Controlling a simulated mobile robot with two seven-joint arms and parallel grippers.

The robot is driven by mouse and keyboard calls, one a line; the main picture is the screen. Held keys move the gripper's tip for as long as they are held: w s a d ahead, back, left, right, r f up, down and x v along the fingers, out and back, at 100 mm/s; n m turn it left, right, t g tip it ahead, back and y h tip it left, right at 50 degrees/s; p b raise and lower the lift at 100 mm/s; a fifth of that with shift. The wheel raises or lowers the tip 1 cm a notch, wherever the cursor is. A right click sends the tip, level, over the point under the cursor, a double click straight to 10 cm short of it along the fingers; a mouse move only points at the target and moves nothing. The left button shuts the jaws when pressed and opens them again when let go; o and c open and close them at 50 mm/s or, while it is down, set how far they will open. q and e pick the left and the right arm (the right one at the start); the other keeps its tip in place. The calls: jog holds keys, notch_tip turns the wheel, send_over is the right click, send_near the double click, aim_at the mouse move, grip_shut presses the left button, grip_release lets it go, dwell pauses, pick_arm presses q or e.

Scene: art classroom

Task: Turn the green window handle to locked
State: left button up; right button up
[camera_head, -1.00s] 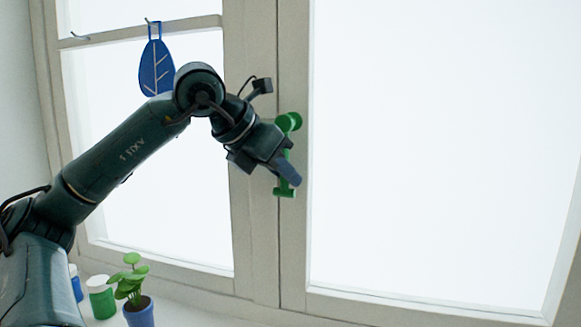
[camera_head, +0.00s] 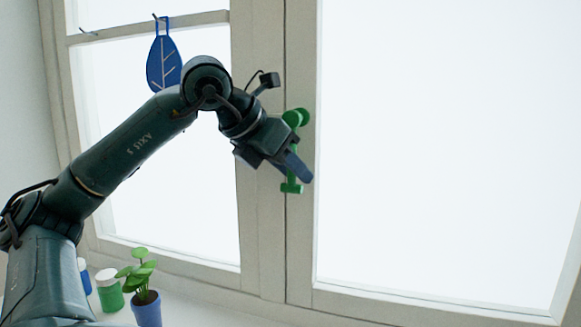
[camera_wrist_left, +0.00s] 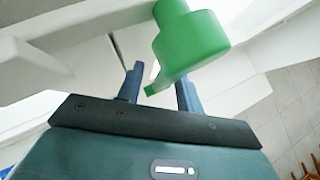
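The green window handle (camera_head: 292,187) is on the middle post of the window, its round hub at the top and its lever hanging straight down to a crosspiece. My left gripper (camera_head: 303,172) is at the lever, between hub and lower end, and hides its middle part. In the left wrist view the fingers (camera_wrist_left: 160,88) stand apart. The green handle (camera_wrist_left: 190,42) shows there above and between them, its lever reaching into the gap. I see no clear contact of both fingers with it. My right gripper is not in view.
A blue leaf ornament (camera_head: 163,63) hangs from a hook at the upper left. A potted plant (camera_head: 147,310) and a green jar (camera_head: 109,290) stand on the sill at the lower left. The right window pane (camera_head: 440,140) is clear of objects.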

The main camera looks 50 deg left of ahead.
pick_arm(q)
jog(key=v, duration=1.3)
